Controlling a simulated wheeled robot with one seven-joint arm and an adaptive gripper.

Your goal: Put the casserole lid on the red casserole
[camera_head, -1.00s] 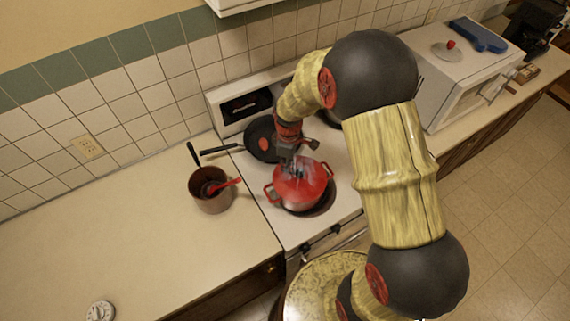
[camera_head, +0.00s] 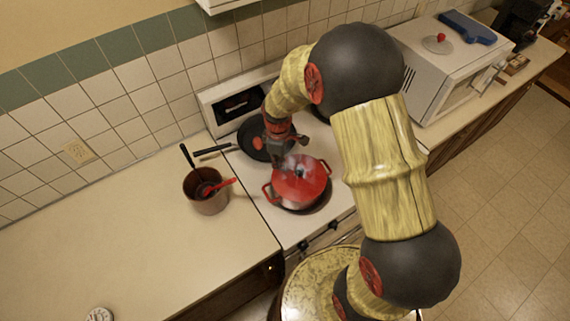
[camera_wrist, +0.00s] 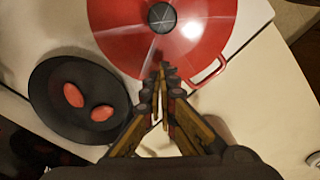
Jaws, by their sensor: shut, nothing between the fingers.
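The red casserole (camera_head: 287,201) stands on the stove, its side handles showing. In the wrist view the lid (camera_wrist: 135,38) covers the red round, with the dark knob (camera_wrist: 162,16) near the top edge; exact seating at the rim cannot be told. My gripper (camera_head: 279,162) is beside the casserole's upper left edge, apart from the knob. In the wrist view its fingertips (camera_wrist: 163,70) are together with nothing between them.
A black pan (camera_wrist: 50,105) with red oval pieces sits behind the casserole. A brown saucepan (camera_head: 207,203) with a red utensil stands on the left counter. The left counter is mostly clear.

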